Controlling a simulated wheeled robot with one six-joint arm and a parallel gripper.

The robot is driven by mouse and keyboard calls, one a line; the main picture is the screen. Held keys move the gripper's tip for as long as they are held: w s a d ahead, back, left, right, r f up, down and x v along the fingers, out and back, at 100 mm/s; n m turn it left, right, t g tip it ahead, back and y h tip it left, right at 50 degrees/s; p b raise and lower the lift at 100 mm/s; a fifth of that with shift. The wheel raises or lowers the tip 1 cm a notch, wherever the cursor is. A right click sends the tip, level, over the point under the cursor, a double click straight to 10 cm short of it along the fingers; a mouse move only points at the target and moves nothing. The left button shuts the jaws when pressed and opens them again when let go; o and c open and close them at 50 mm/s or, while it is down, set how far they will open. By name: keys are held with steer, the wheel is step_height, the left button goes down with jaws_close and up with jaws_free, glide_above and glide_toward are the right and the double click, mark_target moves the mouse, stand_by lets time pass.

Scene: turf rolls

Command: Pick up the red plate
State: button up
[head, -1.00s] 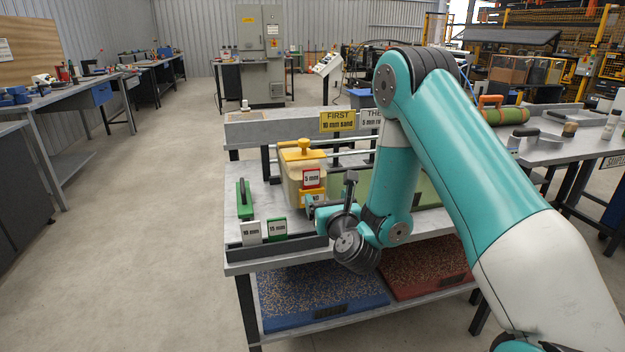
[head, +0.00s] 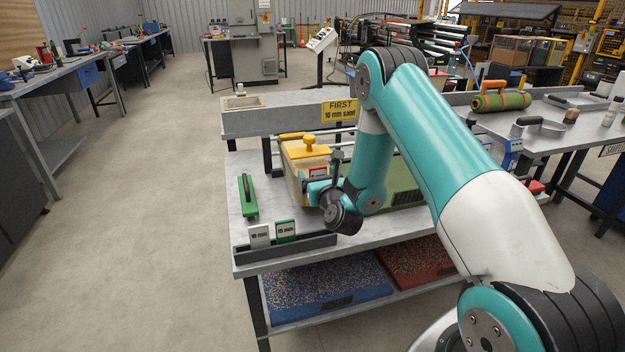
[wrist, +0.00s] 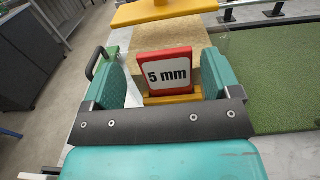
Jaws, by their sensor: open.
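The red plate (wrist: 168,72) has a white face marked "5 mm" and stands upright in a yellow holder (wrist: 172,97) on the front of the sand box. In the head view the red plate (head: 318,172) is partly hidden by my gripper and arm. My gripper (wrist: 162,82) is open, with one teal finger on each side of the plate. A gap shows between the plate and each finger in the wrist view, more clearly on the left. In the head view my gripper (head: 318,191) is at the box's front.
A white plate (head: 259,237) and a green plate (head: 286,231) stand in a dark rack (head: 287,248) at the bench's front edge. A green tool with a dark handle (head: 248,198) lies left of the box. Green turf (wrist: 281,84) lies right.

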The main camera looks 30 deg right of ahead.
steer(key=shift+d, duration=0.2)
steer(key=shift+c, duration=0.5)
steer(key=shift+s+d, duration=0.1)
steer(key=c, duration=0.9)
